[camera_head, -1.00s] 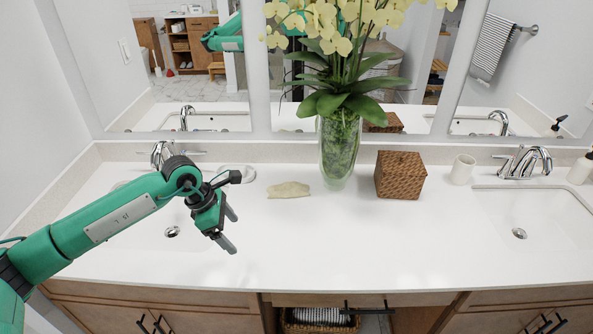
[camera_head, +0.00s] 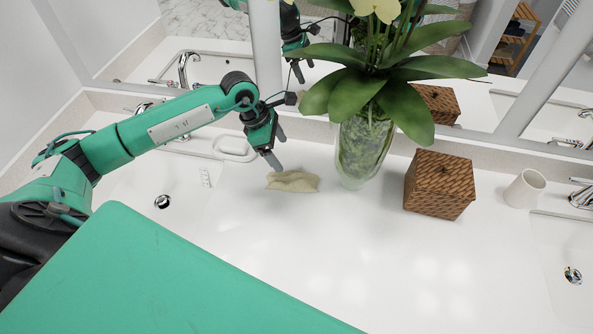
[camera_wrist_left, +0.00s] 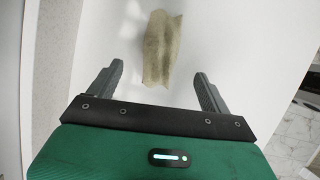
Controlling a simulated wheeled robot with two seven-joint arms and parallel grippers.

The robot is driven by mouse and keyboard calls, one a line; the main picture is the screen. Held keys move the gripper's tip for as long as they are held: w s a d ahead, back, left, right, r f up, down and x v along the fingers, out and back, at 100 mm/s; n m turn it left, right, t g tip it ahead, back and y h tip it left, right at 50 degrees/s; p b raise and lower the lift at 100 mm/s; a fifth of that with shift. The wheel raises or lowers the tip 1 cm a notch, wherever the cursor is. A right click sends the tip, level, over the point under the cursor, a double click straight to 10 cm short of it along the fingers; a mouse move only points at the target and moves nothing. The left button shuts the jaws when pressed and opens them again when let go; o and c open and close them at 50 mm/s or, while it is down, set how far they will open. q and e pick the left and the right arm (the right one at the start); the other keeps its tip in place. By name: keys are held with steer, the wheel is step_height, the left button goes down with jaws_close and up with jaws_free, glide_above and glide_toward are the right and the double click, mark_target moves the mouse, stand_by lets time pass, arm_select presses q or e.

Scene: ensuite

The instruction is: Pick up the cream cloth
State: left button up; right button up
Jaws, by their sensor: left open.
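The cream cloth (camera_head: 293,181) lies crumpled on the white counter, left of the glass vase in the head view. In the left wrist view the cloth (camera_wrist_left: 161,48) lies ahead of the fingertips, its near end reaching towards the gap between them. My left gripper (camera_head: 277,147) is open and empty, above the counter just behind and left of the cloth. Its two fingers (camera_wrist_left: 158,82) stand apart in the left wrist view. My right gripper is not in view.
A glass vase (camera_head: 362,150) with an orchid stands right of the cloth. A woven box (camera_head: 439,184) and a white cup (camera_head: 524,188) are further right. A white ring-shaped thing (camera_head: 235,148) lies left of my gripper. The counter's front middle (camera_head: 330,245) is clear.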

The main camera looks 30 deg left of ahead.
arm_select(q)
steer(key=p, duration=0.2)
glide_above(295, 176)
steer(key=a, duration=0.2)
steer(key=f, duration=0.5)
steer(key=shift+s+f, duration=0.1)
steer(key=shift+s, duration=0.15)
steer(key=shift+f, duration=0.25)
steer(key=shift+d+f, duration=0.1)
steer(key=shift+f, duration=0.05)
steer(key=shift+d+f+p, duration=0.15)
steer(key=shift+f+p, duration=0.1)
steer(key=shift+p, duration=0.15)
steer(key=p+x, duration=0.2)
steer(key=x, duration=0.1)
steer(key=shift+s, duration=0.1)
steer(key=shift+d+f, duration=0.2)
steer(key=shift+f, duration=0.45)
steer(key=c, duration=1.1)
steer(key=shift+o, duration=0.2)
